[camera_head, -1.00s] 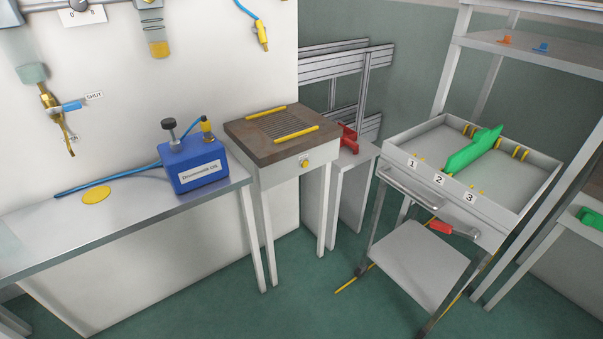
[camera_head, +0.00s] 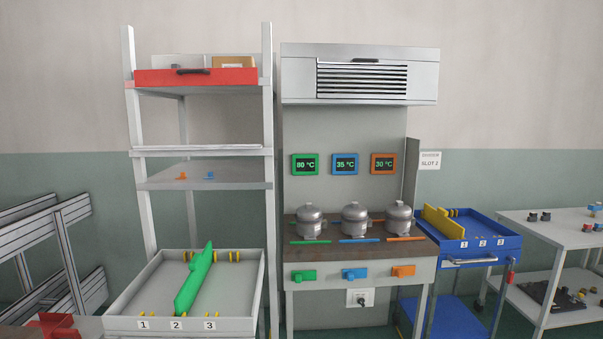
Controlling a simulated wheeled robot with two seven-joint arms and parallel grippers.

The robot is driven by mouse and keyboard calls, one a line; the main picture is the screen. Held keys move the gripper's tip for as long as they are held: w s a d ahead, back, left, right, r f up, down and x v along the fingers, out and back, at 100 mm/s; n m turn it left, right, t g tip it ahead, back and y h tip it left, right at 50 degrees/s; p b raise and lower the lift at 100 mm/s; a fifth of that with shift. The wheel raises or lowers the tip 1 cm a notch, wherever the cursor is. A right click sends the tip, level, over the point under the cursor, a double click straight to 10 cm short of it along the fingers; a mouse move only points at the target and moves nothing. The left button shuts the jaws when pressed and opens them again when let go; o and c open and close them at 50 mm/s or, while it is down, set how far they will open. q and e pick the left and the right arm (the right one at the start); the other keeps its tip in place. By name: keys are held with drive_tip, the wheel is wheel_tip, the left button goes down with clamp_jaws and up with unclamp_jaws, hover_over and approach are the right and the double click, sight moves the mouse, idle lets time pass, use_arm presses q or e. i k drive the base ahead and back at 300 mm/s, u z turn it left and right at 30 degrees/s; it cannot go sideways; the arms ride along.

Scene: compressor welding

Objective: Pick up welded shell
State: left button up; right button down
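Three grey metal shells stand upright in a row on the brown top of a bench. The left shell (camera_head: 310,221) is behind a green strip, the middle shell (camera_head: 355,220) behind a blue strip, and the right shell (camera_head: 398,217) behind an orange strip. Displays above them read 80 °C on the green panel (camera_head: 305,164), 35 °C on the blue panel (camera_head: 345,163) and 30 °C on the orange panel (camera_head: 384,163). I cannot tell from the picture which shell is welded. Neither of my grippers is in view.
A grey tray cart (camera_head: 118,324) with slots 1 to 3 and a green divider stands left of the bench (camera_head: 300,256). A blue cart (camera_head: 486,229) with a yellow divider stands to the right. A shelf rack (camera_head: 270,120) rises behind the grey cart. A white table (camera_head: 565,238) is at far right.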

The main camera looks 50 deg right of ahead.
sight(356, 220)
drive_tip(key=z, duration=1.6)
